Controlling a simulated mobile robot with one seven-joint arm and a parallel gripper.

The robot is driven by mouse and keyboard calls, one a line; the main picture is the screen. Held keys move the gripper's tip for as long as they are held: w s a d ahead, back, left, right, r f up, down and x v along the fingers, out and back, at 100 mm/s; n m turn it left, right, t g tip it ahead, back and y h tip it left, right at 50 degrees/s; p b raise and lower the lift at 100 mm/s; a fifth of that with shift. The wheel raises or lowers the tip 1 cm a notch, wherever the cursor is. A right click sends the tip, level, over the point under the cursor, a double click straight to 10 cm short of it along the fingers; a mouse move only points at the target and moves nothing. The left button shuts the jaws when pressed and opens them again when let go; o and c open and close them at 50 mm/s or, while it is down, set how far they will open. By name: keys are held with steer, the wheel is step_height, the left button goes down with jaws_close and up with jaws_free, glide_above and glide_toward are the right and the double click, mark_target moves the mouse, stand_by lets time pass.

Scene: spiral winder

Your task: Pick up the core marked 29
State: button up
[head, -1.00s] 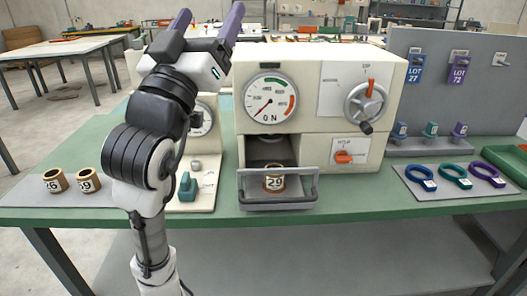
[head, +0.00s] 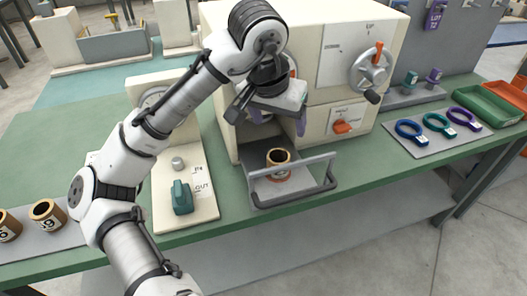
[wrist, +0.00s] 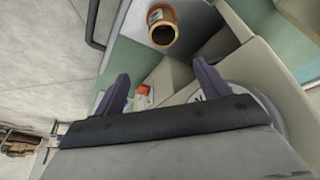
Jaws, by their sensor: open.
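The core marked 29 (head: 278,158) is a short tan tube with a dark rim, standing upright in the pulled-out grey drawer (head: 320,187) of the cream machine. A reddish ring shows at its base. The drawer's front bar partly covers its label. In the wrist view the core (wrist: 164,30) shows at the top, its open end toward me. My gripper (head: 270,116) is open and empty, above and behind the core, near the machine's front. Its two purple fingers also show in the wrist view (wrist: 160,72), apart from the core.
Two other cores (head: 47,213) stand on a grey mat at the left. A cream block with a teal lever (head: 182,197) stands left of the drawer. The machine has a hand wheel (head: 370,72) and an orange switch (head: 342,126). Coloured rings (head: 438,124) and trays (head: 488,104) are at the right.

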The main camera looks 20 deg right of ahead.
steer(key=y, duration=0.1)
glide_toward(279, 158)
steer(key=s+f, duration=0.1)
steer(key=s, duration=0.1)
steer(key=shift+w+p+x, duration=0.2)
steer(key=shift+p+x, duration=0.4)
steer(key=shift+x, duration=2.6)
steer(key=shift+a, duration=0.2)
steer(key=c, duration=1)
steer(key=shift+r, duration=0.1)
steer(key=shift+c, duration=0.2)
